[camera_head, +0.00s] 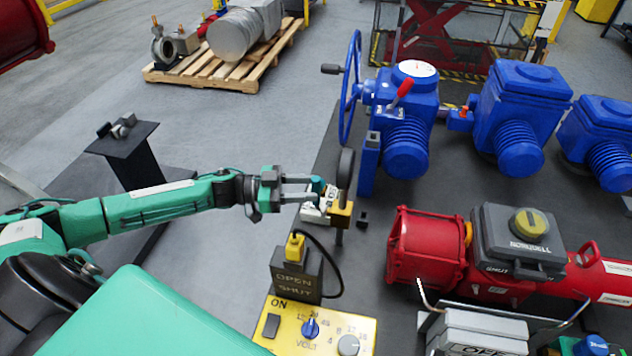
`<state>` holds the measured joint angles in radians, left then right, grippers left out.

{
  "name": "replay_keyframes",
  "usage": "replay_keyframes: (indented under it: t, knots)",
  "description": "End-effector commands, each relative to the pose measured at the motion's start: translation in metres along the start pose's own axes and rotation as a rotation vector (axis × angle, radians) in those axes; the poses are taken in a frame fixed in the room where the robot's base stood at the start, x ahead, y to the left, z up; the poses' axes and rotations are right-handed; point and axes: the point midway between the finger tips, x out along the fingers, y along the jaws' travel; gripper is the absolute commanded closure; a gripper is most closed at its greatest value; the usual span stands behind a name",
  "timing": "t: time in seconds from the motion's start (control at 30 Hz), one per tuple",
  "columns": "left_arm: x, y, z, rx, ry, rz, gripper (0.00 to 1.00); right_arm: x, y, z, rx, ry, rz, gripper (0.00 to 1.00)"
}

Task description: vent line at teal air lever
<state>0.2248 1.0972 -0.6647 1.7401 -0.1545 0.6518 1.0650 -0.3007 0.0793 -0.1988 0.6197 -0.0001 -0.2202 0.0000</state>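A small teal piece (318,184), which looks like the air lever, sits on top of a white and yellow fitting (326,207) just left of the blue machines. My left gripper (308,190) reaches in from the left with its fingers pointing right. Its two fingers are visibly apart, and the tips are right at the teal piece and the fitting. I cannot tell whether they touch the lever, as the tips partly cover this spot. My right gripper is not in view.
A blue actuator with a handwheel (350,88) and red lever (402,90) stands behind the fitting. A black-cabled OPEN/SHUT box (297,278) and yellow control panel (320,330) are in front. A red actuator (428,250) lies to the right. A pallet (225,70) is behind.

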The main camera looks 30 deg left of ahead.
Motion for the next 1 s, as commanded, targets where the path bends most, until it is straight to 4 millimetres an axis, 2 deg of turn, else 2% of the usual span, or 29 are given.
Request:
replay_keyframes:
  t: [0.2, 0.57, 0.8, 1.0]
  knots:
    - [0.022, 0.000, -0.002, -0.001, 0.001, 0.000, 0.61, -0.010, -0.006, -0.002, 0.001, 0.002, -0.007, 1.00]
    - [0.027, 0.000, 0.001, -0.001, 0.000, 0.000, 0.61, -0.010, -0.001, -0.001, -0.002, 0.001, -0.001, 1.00]
    - [0.026, 0.000, 0.001, -0.001, 0.000, 0.000, 1.00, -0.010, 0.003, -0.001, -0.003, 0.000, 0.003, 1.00]
    - [0.027, -0.001, 0.001, 0.002, 0.001, 0.000, 1.00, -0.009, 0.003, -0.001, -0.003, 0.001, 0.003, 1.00]
